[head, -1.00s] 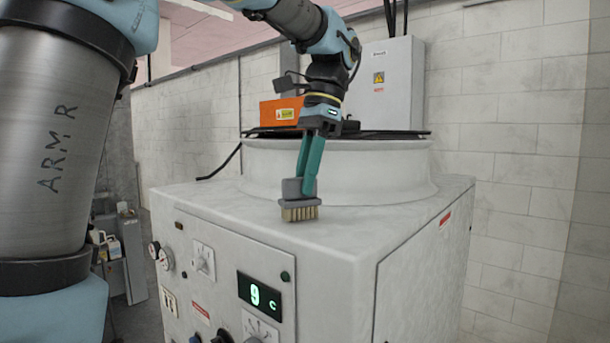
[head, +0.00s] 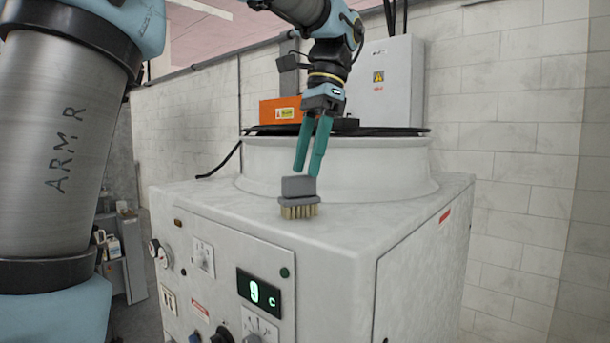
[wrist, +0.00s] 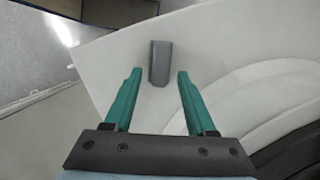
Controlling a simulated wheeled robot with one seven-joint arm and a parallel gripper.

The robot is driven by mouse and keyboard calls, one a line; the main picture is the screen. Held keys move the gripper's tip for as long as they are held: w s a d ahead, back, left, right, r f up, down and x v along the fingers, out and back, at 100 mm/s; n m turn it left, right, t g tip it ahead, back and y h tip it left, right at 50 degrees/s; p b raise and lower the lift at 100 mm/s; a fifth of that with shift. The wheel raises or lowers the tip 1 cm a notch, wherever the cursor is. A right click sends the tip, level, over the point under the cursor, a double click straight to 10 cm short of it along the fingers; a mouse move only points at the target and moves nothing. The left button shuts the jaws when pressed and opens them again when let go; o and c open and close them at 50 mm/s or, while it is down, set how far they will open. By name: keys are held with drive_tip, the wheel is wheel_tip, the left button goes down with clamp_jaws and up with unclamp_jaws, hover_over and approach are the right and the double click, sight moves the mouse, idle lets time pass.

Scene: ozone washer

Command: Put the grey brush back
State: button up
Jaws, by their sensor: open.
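The grey brush (head: 298,188) stands bristles down on top of the white washer cabinet (head: 240,212), close to its front edge and in front of the round raised collar. In the wrist view the brush (wrist: 160,63) shows as a grey block from above, just beyond and between the fingertips. My gripper (head: 308,172) is open, its two green fingers pointing down above the brush.
The round white collar (head: 340,170) with a dark rim rises behind the brush. An orange box (head: 281,111) and a white electrical box (head: 390,85) stand further back. The cabinet top to the right of the brush is clear.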

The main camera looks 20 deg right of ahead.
drive_tip(key=shift+v, duration=2.45)
drive_tip(key=shift+a, duration=0.1)
